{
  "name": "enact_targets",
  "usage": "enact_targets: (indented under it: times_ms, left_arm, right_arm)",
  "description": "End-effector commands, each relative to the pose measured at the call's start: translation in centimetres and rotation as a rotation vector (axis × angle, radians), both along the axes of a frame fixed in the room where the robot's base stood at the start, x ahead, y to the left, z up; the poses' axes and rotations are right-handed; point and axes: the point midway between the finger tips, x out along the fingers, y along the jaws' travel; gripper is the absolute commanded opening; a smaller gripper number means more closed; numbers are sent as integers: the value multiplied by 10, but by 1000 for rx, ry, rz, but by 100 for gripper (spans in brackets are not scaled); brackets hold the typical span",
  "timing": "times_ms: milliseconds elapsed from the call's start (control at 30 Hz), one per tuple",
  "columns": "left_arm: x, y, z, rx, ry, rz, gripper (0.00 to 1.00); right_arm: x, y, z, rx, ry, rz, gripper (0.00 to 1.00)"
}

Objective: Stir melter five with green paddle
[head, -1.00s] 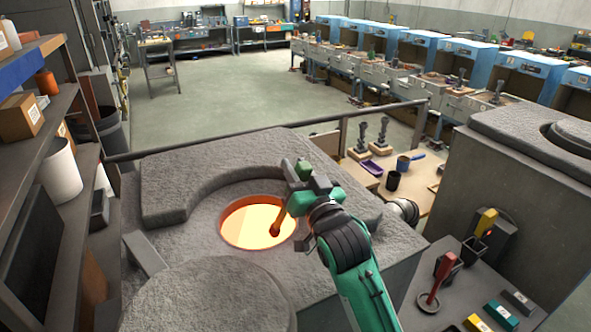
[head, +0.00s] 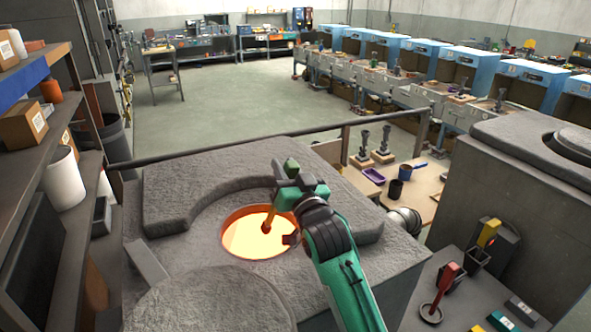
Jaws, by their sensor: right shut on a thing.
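The melter (head: 190,195) is a grey block with a round, glowing opening. Bright orange-yellow melt (head: 245,236) fills the opening. My right gripper (head: 291,186) is over the right edge of the opening, shut on the green paddle (head: 291,166). The paddle's green top sticks up above the gripper. Its shaft slants down to the left, and its lower end, tinted orange, is at the melt near the middle of the opening. How deep the tip goes is hidden. My left gripper is not in view.
A round grey lid (head: 205,300) lies in front of the opening. A railing (head: 240,152) runs behind the melter. Shelves with a white bucket (head: 64,178) stand at left. A red-handled tool (head: 446,280) and a yellow-handled one (head: 488,233) stand at right.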

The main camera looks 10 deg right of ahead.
Motion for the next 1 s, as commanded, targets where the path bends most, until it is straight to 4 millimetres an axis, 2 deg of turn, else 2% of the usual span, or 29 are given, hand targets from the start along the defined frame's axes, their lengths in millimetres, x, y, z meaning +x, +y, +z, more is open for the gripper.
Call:
enact_targets:
  times_ms: [200, 567, 1000]
  left_arm:
    - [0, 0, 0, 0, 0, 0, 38]
    - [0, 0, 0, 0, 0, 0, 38]
    - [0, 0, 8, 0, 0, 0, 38]
  right_arm:
    - [5, 17, 1, 2, -2, 0, 3]
    - [4, 19, 1, 0, -1, 0, 3]
    - [-28, 42, 1, 1, -1, 0, 3]
